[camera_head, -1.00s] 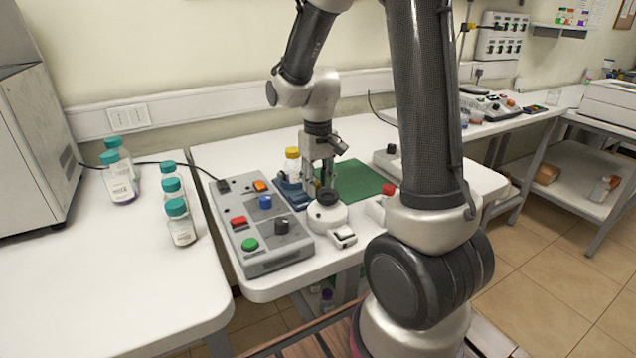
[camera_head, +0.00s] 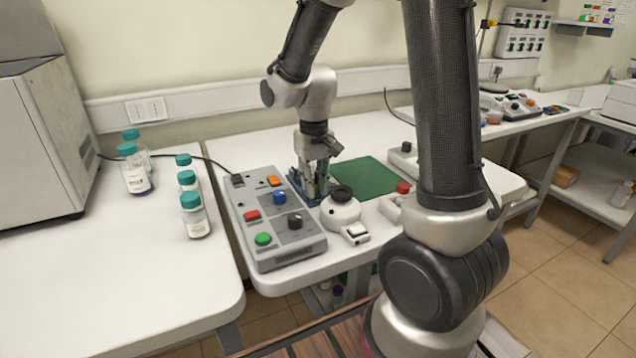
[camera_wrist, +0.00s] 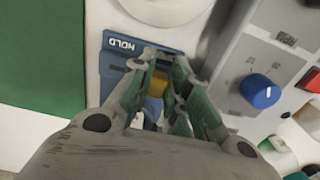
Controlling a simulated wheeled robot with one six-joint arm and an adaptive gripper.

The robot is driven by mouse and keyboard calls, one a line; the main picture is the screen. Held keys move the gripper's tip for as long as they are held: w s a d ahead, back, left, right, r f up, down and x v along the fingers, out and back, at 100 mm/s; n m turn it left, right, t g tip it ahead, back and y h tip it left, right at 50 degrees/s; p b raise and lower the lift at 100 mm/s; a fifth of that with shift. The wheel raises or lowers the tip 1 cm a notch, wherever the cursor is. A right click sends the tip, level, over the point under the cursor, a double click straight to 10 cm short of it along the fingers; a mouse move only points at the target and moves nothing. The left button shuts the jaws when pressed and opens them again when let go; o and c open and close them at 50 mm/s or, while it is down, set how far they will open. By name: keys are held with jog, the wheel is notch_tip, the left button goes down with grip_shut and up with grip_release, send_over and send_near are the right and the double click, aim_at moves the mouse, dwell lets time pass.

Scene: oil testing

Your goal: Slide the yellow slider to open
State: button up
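The yellow slider (camera_wrist: 157,84) shows in the wrist view between the fingers of my gripper (camera_wrist: 163,62), on a blue block (camera_wrist: 118,62) with white lettering. The fingers sit close on either side of the yellow part. I cannot tell whether they press on it. In the head view my gripper (camera_head: 318,192) points down over the blue block, between the grey control box and the white round device. The yellow slider is hidden there behind the gripper.
The grey control box (camera_head: 272,250) with coloured buttons and knobs stands close on the left. The white round device (camera_head: 341,212) with a black top is close on the right. A green mat (camera_head: 366,180) lies behind it. Several teal-capped bottles (camera_head: 195,218) stand on the left table.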

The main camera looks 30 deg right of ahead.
jog(key=o, duration=0.5)
jog(key=shift+a, duration=0.3)
jog(key=shift+c, duration=0.2)
notch_tip(320, 180, up, 12)
jog(key=s+d+r+t, duration=0.2)
jog(key=s+d, duration=0.1)
jog(key=s, duration=0.6)
jog(key=s+d+r+t, duration=0.2)
jog(key=s+d, duration=0.2)
jog(key=s, duration=0.5)
jog(key=shift+s+r, duration=0.25)
jog(key=shift+s, duration=0.15)
